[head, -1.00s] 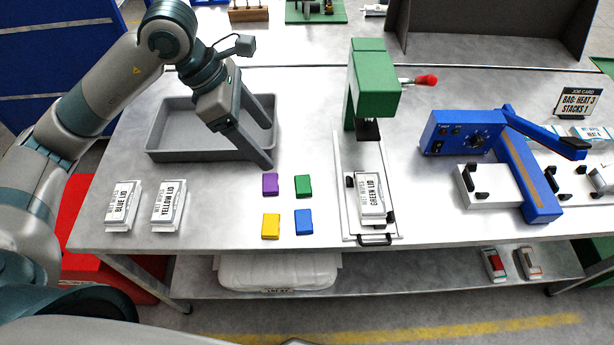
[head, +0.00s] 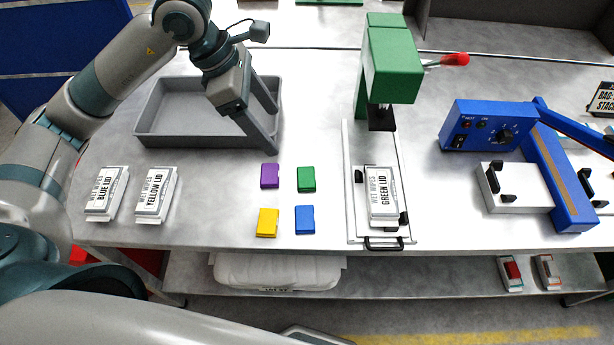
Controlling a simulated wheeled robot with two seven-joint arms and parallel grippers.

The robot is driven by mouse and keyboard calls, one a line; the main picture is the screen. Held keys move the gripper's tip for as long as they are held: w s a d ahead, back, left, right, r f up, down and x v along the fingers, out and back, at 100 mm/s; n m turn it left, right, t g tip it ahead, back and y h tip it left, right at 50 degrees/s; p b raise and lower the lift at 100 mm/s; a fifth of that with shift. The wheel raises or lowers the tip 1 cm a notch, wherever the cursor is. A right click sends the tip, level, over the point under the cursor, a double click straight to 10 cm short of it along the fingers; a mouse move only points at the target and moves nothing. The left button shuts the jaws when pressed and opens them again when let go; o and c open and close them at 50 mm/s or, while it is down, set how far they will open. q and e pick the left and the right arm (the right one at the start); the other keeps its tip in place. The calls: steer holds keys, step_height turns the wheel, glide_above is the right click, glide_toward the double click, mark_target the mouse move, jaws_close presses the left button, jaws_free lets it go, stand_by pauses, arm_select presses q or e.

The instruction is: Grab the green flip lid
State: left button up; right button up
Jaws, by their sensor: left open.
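The green flip lid (head: 306,179) is a small green block lying flat on the metal bench. It is in a group with a purple lid (head: 270,176) to its left, a blue lid (head: 305,219) in front of it and a yellow lid (head: 267,222) at front left. My left gripper (head: 272,128) is open and empty, above the bench by the grey tray's right side, behind and left of the green lid. It touches none of the lids. My right gripper is not in view.
A grey tray (head: 150,139) stands behind left. Wipes packs labelled blue lid (head: 107,194) and yellow lid (head: 156,194) lie at left. A green press (head: 390,65) stands right, with a green-lid pack (head: 381,194) on its slide. A blue sealer (head: 480,125) is further right.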

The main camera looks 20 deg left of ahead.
arm_select(q)
steer(key=p, duration=0.4)
glide_toward(306, 177)
steer(key=shift+w+d+f, duration=0.2)
steer(key=shift+f, duration=0.15)
steer(key=shift+w+d+f, duration=0.2)
steer(key=shift+f, duration=0.15)
steer(key=shift+w+d+f, duration=0.1)
steer(key=shift+f, duration=0.3)
steer(key=shift+d+f+p, duration=0.2)
steer(key=shift+f+p, duration=0.15)
steer(key=shift+p, duration=0.25)
steer(key=x, duration=0.1)
steer(key=p+x, duration=0.2)
steer(key=shift+d+f, duration=0.1)
steer(key=shift+f, duration=0.65)
steer(key=shift+c, duration=0.5)
